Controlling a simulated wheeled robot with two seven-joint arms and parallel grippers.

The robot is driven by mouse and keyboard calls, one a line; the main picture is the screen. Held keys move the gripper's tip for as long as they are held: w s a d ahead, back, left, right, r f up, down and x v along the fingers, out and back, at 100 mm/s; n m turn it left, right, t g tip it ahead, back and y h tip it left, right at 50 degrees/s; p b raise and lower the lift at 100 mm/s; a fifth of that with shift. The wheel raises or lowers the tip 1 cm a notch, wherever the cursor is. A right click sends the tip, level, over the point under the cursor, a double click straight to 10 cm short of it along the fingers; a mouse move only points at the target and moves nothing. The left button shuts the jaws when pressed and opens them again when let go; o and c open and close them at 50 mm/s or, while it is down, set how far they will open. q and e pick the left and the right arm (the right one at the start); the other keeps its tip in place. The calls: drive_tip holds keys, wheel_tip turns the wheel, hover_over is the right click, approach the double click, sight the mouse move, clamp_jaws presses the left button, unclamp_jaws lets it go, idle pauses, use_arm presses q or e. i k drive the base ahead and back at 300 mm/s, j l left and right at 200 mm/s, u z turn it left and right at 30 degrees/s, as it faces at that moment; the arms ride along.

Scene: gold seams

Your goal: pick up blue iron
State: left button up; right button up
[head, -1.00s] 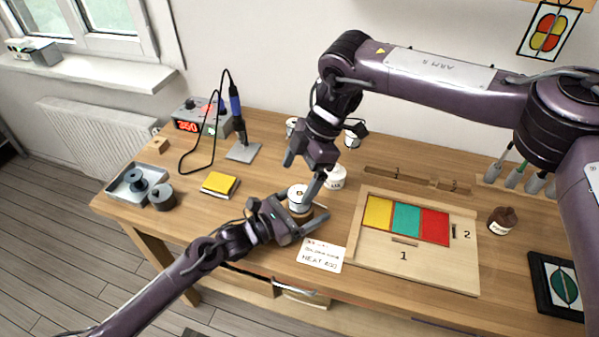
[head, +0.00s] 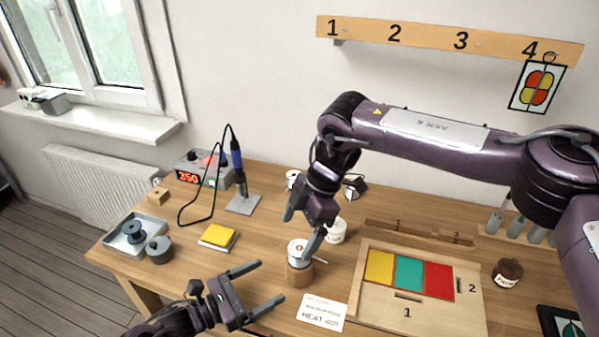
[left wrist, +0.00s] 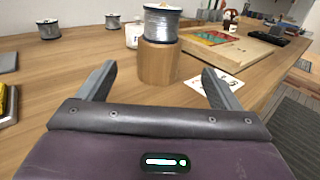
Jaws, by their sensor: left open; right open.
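The blue soldering iron (head: 236,160) stands upright in its grey stand (head: 243,204) at the back left of the table, with a black cord looping to its station. My left gripper (head: 270,284) is open and empty at the table's front, to the right of and nearer than the iron. In the left wrist view its open fingers (left wrist: 158,88) point toward a wooden block with a solder spool, apart from it; the iron is not in that view. My right gripper (head: 300,228) is open above and beside that spool (head: 299,249).
A yellow sponge (head: 219,236) lies in front of the stand. A tray (head: 135,237) with dark spools is at left. The wooden block (head: 299,274), a heat card (head: 322,311) and a glass panel board (head: 366,314) occupy the middle and right.

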sight(235, 151)
drive_tip(key=k+j, duration=0.15)
drive_tip(key=j, duration=0.15)
drive_tip(key=k+j, duration=0.1)
drive_tip(key=j, duration=0.25)
drive_tip(key=k+j, duration=0.15)
drive_tip(key=j, duration=0.15)
drive_tip(key=k+j, duration=0.15)
drive_tip(key=j, duration=0.15)
